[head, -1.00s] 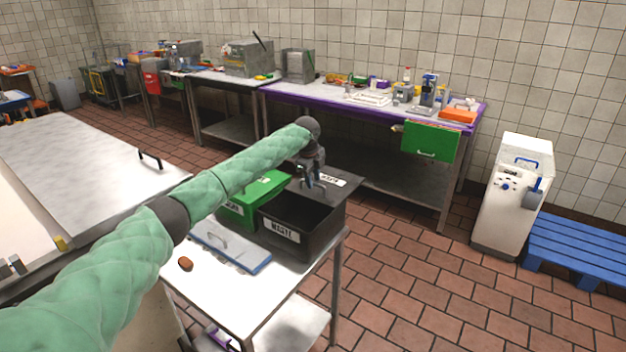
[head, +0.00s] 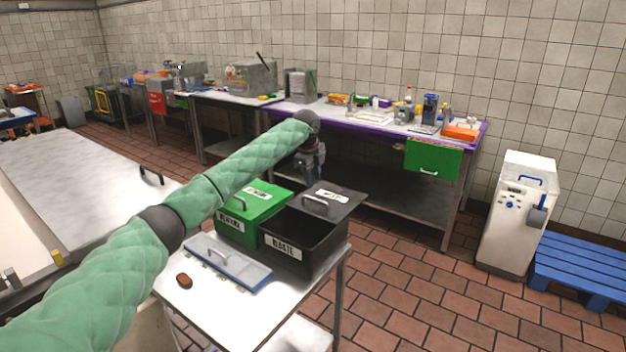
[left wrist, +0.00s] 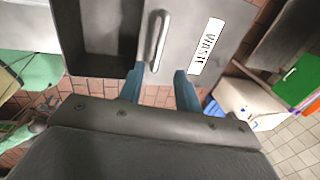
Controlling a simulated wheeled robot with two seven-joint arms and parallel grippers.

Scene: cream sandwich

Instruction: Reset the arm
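My left arm comes in from the left in the head view, and its gripper (head: 313,178) hangs just above the raised lid of the black waste bin (head: 322,243). In the left wrist view the two blue-grey fingers of the left gripper (left wrist: 160,92) are spread apart with nothing between them. The grey lid (left wrist: 182,45) with its handle and white label lies just beyond the fingertips; I cannot tell if they touch it. The bin stands open and its visible inside looks empty. My right gripper is not in view.
A green bin (head: 232,226) stands left of the black one on a metal table (head: 205,317). A blue-edged tray or lid (head: 245,270) and a small brown piece (head: 184,281) lie there. A purple-edged bench, a white machine (head: 520,215) and a blue pallet (head: 585,262) stand beyond.

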